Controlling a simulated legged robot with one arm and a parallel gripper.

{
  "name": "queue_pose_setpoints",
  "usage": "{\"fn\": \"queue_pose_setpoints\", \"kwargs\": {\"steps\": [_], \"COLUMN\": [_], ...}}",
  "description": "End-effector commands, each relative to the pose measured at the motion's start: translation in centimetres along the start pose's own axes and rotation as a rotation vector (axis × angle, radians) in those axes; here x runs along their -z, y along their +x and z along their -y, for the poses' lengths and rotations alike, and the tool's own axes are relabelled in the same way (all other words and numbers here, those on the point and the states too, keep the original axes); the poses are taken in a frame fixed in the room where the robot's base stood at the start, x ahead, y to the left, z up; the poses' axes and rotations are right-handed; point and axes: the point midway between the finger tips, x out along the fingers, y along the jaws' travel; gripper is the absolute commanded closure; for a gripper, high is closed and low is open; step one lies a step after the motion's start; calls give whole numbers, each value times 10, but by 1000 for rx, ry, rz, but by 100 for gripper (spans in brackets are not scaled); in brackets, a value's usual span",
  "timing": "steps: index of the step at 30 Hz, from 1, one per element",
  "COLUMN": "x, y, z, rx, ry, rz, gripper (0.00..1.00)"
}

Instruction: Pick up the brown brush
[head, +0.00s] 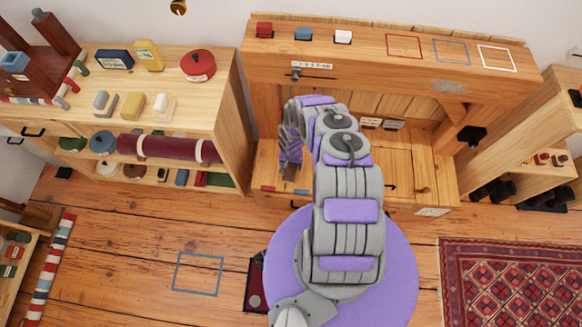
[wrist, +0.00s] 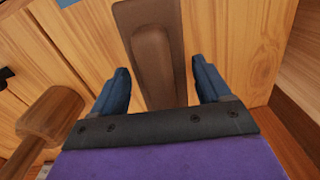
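A brown brush (wrist: 150,50) shows in the wrist view as a long, flat brown shape with a raised middle part. It runs from the top edge down between the fingers of my gripper (wrist: 161,72). The two dark blue fingers are apart, one on each side of the brush, with a gap visible on both sides. I cannot tell how far the fingertips are from it in depth. In the head view, my gripper (head: 290,150) is at the left part of the wooden workbench's lower opening, and I cannot make out the brush clearly there.
The workbench's upper shelf (head: 390,68) holds red, blue and white blocks. A left cabinet (head: 215,120) stands close by. A patterned rug (head: 510,280) covers the floor at right.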

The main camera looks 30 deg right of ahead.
Motion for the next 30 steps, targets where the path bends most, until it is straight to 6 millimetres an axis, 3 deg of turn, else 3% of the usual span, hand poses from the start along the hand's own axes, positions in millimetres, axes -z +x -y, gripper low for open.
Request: {"fn": "queue_pose_setpoints", "kwargs": {"steps": [15,24,30], "x": [0,0,1], "y": [0,-2,-17], "z": [0,0,0], "rx": [0,0,0], "ry": [1,0,0], "rz": [0,0,-1], "gripper": [72,72,72]}}
